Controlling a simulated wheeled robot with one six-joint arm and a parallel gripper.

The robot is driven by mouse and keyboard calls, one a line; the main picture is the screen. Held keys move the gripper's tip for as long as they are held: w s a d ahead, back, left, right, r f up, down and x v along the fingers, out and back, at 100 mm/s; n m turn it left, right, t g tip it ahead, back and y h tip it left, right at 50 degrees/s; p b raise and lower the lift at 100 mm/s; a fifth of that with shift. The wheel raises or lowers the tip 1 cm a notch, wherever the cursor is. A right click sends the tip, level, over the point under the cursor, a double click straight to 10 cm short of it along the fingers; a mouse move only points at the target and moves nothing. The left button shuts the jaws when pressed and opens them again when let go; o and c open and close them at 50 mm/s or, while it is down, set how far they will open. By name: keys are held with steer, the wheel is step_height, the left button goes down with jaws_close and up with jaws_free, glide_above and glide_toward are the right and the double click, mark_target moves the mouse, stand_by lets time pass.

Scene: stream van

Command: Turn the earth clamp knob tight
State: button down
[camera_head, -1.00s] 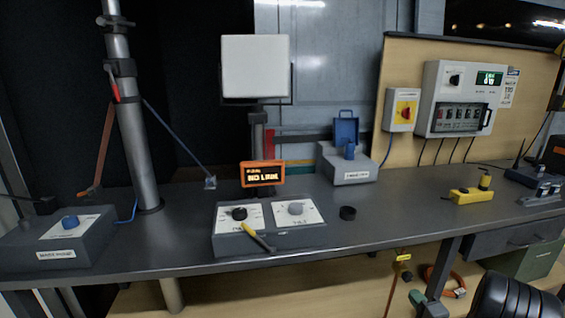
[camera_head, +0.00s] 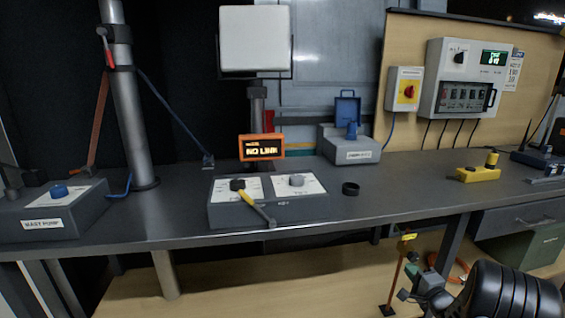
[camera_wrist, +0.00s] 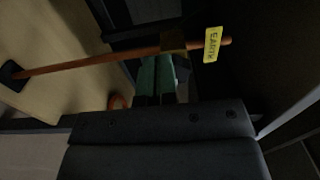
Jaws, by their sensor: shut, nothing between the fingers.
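The copper-coloured earth rod (camera_head: 396,276) stands under the bench with a yellow tag (camera_head: 408,237) at its top. In the wrist view the rod (camera_wrist: 90,65) crosses the picture, and the tag (camera_wrist: 212,44) reads EARTH. A dark brownish clamp (camera_wrist: 174,42) sits on the rod beside the tag. The clamp's knob cannot be made out clearly. My gripper (camera_head: 412,263) is close to the right of the rod, below the tag. Its green fingers (camera_wrist: 157,66) are shut with nothing between them and point at the clamp. Whether they touch it cannot be told.
The grey bench (camera_head: 330,214) overhangs the rod, and a bench leg (camera_head: 452,243) stands behind my arm. An orange cable coil (camera_head: 462,268) and a green box (camera_head: 531,249) lie to the right. The wooden floor left of the rod is mostly clear.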

steer(key=shift+w+a+r, duration=0.15)
steer(key=shift+w+r, duration=0.15)
steer(key=shift+w, duration=0.35)
